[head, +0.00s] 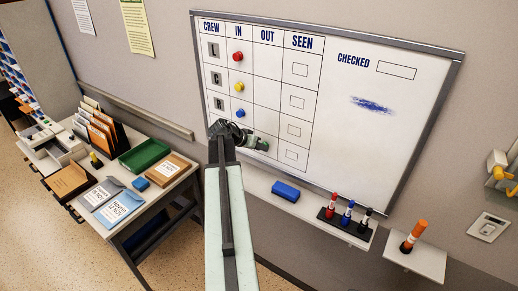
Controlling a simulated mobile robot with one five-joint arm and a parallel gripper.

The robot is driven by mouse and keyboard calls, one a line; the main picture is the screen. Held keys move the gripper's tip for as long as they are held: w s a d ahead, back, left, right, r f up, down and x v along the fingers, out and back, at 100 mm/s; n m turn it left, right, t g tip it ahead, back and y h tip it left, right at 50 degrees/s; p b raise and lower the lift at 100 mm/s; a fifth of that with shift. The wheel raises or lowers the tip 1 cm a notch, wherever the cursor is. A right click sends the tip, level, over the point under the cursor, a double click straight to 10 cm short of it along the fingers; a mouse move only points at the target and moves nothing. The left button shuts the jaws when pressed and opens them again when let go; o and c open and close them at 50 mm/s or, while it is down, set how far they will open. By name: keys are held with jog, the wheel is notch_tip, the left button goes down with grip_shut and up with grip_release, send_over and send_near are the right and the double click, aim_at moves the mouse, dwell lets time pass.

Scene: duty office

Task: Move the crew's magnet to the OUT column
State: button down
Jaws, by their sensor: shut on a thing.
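The whiteboard (400,143) has a grid with CREW, IN, OUT and SEEN columns. A red magnet (238,57), a yellow magnet (239,86) and a blue magnet (241,113) sit in the IN column, one to a row. My gripper (262,145) is at the bottom row, in front of the lower OUT column. It is shut on a small green magnet (265,146), mostly hidden by the jaws. I cannot tell whether this magnet touches the board. My arm hides the bottom row's crew label and part of its IN cell.
Below the board are a blue eraser (286,192) and a holder with red, blue and black markers (347,215). An orange marker (413,236) stands on a small shelf at right. A desk (125,227) with trays and folders is at left.

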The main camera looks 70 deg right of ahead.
jog(key=c, duration=1.1)
grip_release()
jog(key=shift+a, duration=0.1)
jog(key=p+v, duration=0.5)
jog(key=v, duration=0.2)
jog(key=shift+w+a+r, duration=0.2)
jog(key=shift+w, duration=0.1)
